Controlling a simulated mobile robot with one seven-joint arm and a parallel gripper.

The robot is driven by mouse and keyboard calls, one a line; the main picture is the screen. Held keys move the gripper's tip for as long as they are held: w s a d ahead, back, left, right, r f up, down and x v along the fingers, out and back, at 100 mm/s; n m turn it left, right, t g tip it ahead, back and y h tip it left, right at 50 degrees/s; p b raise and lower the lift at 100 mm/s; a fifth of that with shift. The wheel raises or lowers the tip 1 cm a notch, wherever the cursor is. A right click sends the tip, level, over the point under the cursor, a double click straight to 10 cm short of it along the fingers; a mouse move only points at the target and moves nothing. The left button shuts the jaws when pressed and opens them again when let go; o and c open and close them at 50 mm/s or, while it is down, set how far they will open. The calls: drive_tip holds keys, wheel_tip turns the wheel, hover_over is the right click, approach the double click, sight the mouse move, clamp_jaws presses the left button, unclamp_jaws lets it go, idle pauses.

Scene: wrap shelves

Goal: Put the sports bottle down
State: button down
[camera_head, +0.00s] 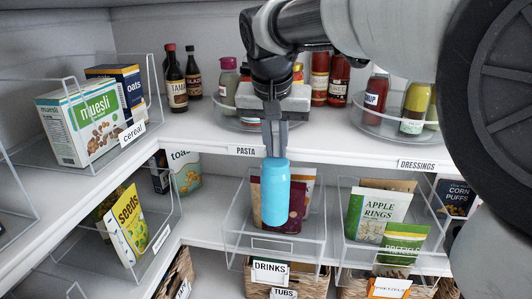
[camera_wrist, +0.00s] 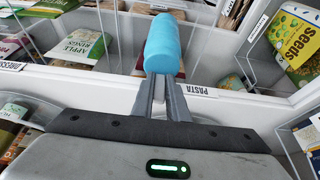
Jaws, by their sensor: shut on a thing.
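The sports bottle (camera_head: 275,195) is a plain light-blue cylinder, upright in the head view. My gripper (camera_head: 273,150) points down and is shut on the bottle's upper end. In the wrist view the bottle (camera_wrist: 162,45) extends away from the fingertips of my gripper (camera_wrist: 161,78).
The upper shelf edge (camera_head: 325,157) is just behind my gripper. Bottles (camera_head: 193,75) stand above. Muesli (camera_head: 90,122) and seeds (camera_head: 127,225) are in bins at left.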

sight(275, 207)
drive_tip(key=shift+w+d, duration=0.15)
drive_tip(key=shift+w, duration=0.55)
drive_tip(key=shift+f, duration=0.35)
wheel_tip(275, 207, down, 17)
drive_tip(key=b, duration=0.3)
drive_tip(key=shift+f, duration=0.25)
drive_tip(key=shift+f+b, duration=0.15)
drive_tip(key=shift+b, duration=0.15)
drive_tip(key=c, duration=1.7)
unclamp_jaws()
drive_tip(key=shift+c, duration=0.2)
